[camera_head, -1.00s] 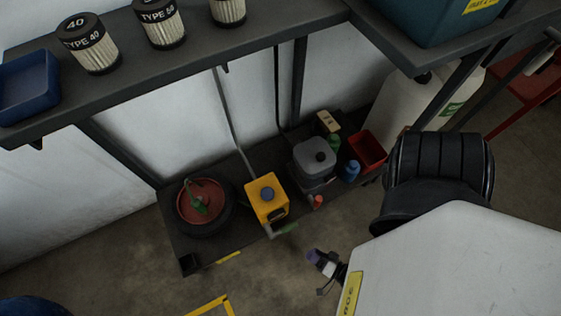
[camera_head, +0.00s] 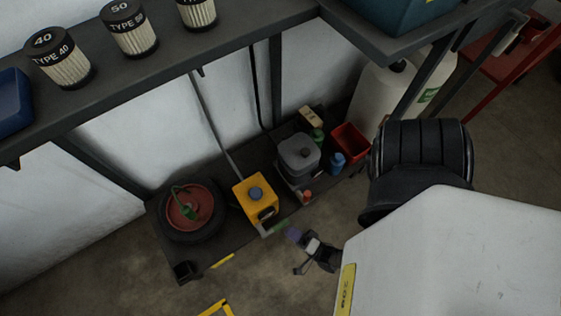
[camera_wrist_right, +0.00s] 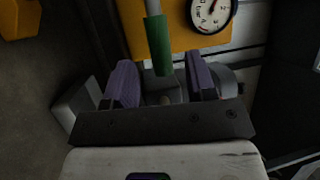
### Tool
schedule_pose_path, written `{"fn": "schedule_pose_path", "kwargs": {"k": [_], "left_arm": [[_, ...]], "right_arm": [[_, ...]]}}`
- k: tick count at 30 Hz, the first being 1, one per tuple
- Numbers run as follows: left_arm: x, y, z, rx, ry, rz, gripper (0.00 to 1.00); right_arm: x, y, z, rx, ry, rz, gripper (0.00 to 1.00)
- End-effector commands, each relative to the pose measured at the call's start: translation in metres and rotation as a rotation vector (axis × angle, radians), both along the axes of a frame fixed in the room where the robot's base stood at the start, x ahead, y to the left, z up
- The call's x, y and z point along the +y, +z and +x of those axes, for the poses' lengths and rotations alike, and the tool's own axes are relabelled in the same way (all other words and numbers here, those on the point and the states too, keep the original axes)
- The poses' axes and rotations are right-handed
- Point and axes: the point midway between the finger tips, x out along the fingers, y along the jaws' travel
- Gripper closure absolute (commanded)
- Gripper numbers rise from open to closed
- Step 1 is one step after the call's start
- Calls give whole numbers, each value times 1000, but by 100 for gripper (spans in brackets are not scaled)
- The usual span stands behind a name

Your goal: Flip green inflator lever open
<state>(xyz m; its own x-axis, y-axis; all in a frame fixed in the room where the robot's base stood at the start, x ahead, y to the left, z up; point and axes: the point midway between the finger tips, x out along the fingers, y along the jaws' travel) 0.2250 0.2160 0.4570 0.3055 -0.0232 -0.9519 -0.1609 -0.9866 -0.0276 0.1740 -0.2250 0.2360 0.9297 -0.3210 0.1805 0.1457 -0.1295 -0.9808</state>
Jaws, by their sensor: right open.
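The yellow inflator (camera_head: 254,200) stands on the low dark shelf, with a grey-blue cap on top. Its green lever (camera_head: 281,225) sticks out from the lower front toward my right gripper (camera_head: 294,235). In the right wrist view the green lever (camera_wrist_right: 158,46) hangs from a grey rod, its end at the gap between the two purple fingertips. My right gripper (camera_wrist_right: 162,76) is open there, one finger on each side of the lever's line, not closed on it. The inflator's yellow body (camera_wrist_right: 178,35) is just beyond. My left gripper is out of view.
A tyre with a red hub (camera_head: 183,207) lies left of the inflator. A grey canister (camera_head: 299,156), a blue bottle (camera_head: 337,162) and a red bin (camera_head: 350,143) stand to its right. A round gauge (camera_wrist_right: 212,14) faces the wrist camera. An upper shelf (camera_head: 165,62) overhangs behind.

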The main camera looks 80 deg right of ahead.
Motion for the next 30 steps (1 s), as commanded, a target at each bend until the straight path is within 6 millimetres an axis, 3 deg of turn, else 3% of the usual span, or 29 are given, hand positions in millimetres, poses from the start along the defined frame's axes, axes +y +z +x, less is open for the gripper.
{"fn": "schedule_pose_path", "kwargs": {"k": [9, 24, 30], "left_arm": [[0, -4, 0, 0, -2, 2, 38], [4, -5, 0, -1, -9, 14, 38], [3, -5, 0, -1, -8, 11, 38]], "right_arm": [[-13, 7, 39, -1, 0, -1, 49], [-16, 9, 48, 0, 0, -1, 49], [-16, 9, 48, 1, 0, -1, 66]]}}
